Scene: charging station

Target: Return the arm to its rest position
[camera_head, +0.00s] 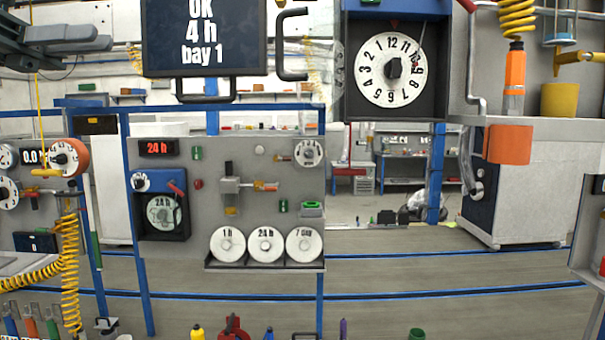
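My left gripper (102,39) is at the top left corner, with its dark grey arm cut off by the left edge. Its two grey fingers point right and lie close together in the picture, one partly over the other. I cannot tell how wide the gap between them is. Nothing shows held at the fingertips. It appears in front of the back wall, left of the dark screen (205,38) reading "OK 4 h bay 1". My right gripper is not in view.
A grey panel (285,180) in the middle carries a "24 h" display, a small dial and several white discs on a shelf. A large numbered dial (393,70) hangs at upper right. Yellow coiled hose (69,265) is at left, an orange cylinder (509,144) at right.

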